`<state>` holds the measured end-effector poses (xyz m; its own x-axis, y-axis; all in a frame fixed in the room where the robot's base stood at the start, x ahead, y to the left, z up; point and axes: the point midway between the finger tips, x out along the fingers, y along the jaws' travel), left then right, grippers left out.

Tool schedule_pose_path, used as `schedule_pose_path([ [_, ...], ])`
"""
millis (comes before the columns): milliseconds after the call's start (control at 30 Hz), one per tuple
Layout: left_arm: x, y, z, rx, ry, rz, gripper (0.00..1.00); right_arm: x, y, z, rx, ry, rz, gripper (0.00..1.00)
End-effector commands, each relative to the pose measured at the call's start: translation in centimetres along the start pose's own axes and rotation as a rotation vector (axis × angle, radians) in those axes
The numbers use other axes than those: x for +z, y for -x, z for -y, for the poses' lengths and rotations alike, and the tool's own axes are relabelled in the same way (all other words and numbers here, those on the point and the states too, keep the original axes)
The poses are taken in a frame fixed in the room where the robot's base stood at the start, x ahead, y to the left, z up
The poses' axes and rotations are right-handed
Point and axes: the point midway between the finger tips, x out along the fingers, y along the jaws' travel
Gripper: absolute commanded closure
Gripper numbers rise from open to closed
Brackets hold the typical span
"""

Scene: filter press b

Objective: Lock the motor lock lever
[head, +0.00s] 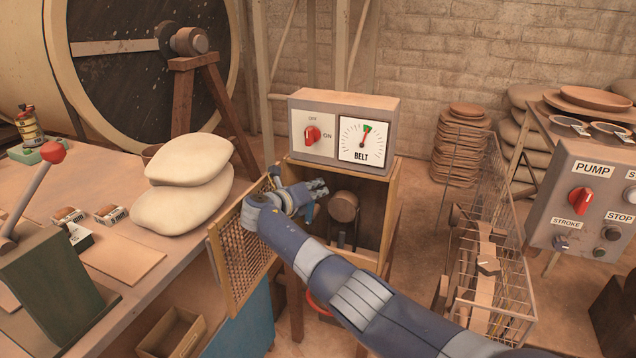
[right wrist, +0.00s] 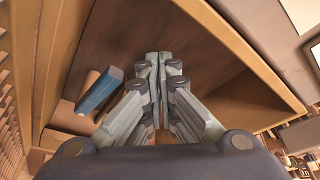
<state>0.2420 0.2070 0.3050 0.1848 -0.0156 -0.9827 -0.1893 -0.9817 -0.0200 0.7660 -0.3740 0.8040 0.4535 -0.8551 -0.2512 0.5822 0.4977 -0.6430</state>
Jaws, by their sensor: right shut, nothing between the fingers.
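The open motor cabinet (head: 392,215) stands under the belt control box, with its mesh door (head: 240,262) swung out to the left. Inside is a round motor or pulley part (head: 343,207) on a dark mount. My right gripper (head: 320,188) is at the cabinet opening, left of the round part, and is shut and empty. In the right wrist view, my shut fingers (right wrist: 158,60) point into the wooden cabinet. A short blue bar (right wrist: 100,90) stands left of the fingers, apart from them; it may be the motor lock lever.
The control box (head: 345,100) above carries a red switch (head: 312,135) and a belt gauge (head: 361,140). A bench with white sacks (head: 180,205) is at left. A wire cart (head: 490,255) and the pump panel (head: 590,200) stand at right.

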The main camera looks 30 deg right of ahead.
Motion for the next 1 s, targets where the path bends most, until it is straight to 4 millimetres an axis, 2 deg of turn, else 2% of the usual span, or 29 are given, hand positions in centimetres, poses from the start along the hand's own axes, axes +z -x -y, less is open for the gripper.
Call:
schedule_pose_path([
  [200,0.0,0.0,0.0,0.000,0.000,0.000,0.62,1.5,0.5,1.4,-0.001,0.000,-0.001,1.00],
  [767,0.0,0.0,0.0,0.000,0.000,0.000,0.62,1.6,0.5,1.4,0.000,0.000,-0.002,1.00],
  [867,0.0,0.0,0.0,0.000,0.000,0.000,0.62,0.6,0.5,0.6,0.017,-0.020,-0.010,1.00],
  [967,0.0,0.0,0.0,0.000,0.000,0.000,0.62,-2.4,0.4,-1.5,0.065,-0.086,-0.038,1.00],
  [1000,0.0,0.0,0.0,0.000,0.000,0.000,0.62,-4.2,0.5,-2.8,0.094,-0.130,-0.059,1.00],
])
